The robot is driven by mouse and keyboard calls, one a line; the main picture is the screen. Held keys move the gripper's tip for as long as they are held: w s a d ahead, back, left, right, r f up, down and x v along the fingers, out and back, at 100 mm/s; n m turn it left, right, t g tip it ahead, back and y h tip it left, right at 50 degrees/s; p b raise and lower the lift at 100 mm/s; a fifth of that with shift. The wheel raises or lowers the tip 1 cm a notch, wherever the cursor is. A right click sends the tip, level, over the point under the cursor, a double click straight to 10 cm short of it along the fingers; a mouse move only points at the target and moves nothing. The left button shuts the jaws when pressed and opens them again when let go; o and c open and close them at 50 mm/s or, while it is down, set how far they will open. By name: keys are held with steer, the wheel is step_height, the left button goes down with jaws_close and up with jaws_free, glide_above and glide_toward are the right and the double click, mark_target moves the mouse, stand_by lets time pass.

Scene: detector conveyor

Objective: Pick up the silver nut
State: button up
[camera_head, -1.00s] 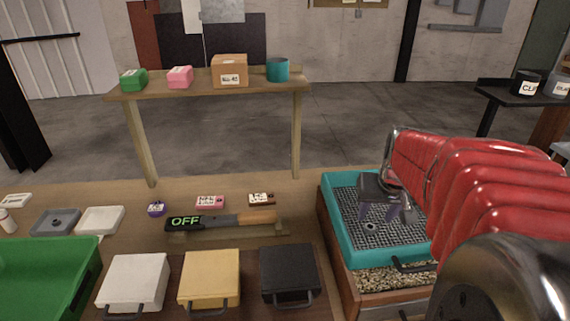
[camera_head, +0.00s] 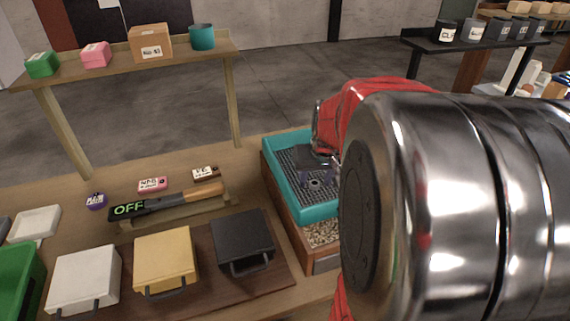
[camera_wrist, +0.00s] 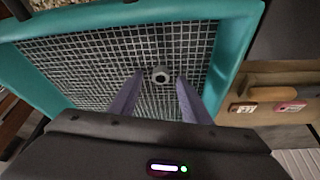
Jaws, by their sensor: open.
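In the head view my arm covers the right part of the sieve and much of my gripper.
The sieve sits on a wooden box of gravel (camera_head: 322,233). Left of it are black (camera_head: 242,236), yellow (camera_head: 165,255) and white (camera_head: 85,275) lidded boxes. Behind these lies a detector reading OFF (camera_head: 130,210). A wooden shelf (camera_head: 120,68) stands behind.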

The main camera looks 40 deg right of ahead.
mark_target(315, 184)
jaws_close()
stand_by(0.6)
steer(key=shift+r, duration=0.1)
step_height(315, 184, up, 10)
stand_by(0.5)
stand_by(0.5)
